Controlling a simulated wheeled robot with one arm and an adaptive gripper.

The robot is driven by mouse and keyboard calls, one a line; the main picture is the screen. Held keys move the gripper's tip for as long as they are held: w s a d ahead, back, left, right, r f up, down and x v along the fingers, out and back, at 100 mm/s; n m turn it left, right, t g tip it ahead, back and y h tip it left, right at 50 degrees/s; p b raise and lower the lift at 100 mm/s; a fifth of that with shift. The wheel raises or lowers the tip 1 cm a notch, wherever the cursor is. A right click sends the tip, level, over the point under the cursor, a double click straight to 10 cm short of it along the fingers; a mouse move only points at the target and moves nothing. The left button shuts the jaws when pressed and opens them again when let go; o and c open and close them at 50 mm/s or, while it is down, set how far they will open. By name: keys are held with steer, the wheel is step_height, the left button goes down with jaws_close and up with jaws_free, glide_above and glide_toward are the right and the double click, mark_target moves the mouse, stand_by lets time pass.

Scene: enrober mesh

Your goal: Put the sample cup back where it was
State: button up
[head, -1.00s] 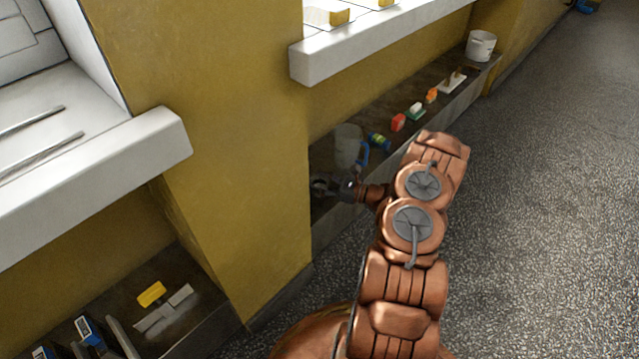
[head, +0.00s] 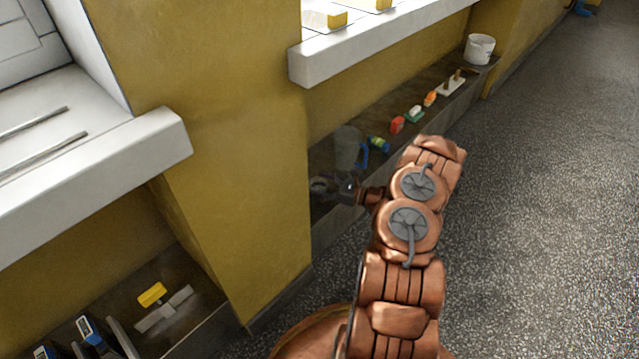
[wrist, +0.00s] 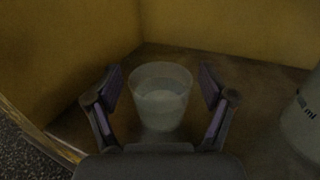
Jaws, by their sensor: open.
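The sample cup (wrist: 160,98) is a clear, open-topped cup with pale contents, seen in the wrist view. It stands upright on the dark ledge (wrist: 235,68) near the corner of the yellow walls. My gripper (wrist: 160,85) is open, with one finger on each side of the cup and a visible gap at both sides. In the head view my gripper (head: 325,187) is low over the near end of the ledge, beside the yellow pillar. The cup cannot be made out clearly there.
A translucent jug (head: 347,148) with a blue handle stands just beyond my gripper; its side shows in the wrist view (wrist: 304,115). Several small coloured items and a white bucket (head: 479,48) line the ledge. The yellow pillar (head: 225,130) is close on the left. The speckled floor is clear.

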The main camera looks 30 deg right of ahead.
steer(key=shift+s+a+f, duration=0.15)
steer(key=shift+s+f, duration=0.05)
steer(key=shift+f, duration=0.5)
steer(key=shift+r, duration=0.15)
steer(key=r+p+v, duration=0.1)
steer(key=p+v, duration=0.2)
steer(key=v, duration=0.9)
steer(key=shift+w+r, duration=0.2)
steer(key=shift+r, duration=0.05)
steer(key=shift+s, duration=0.1)
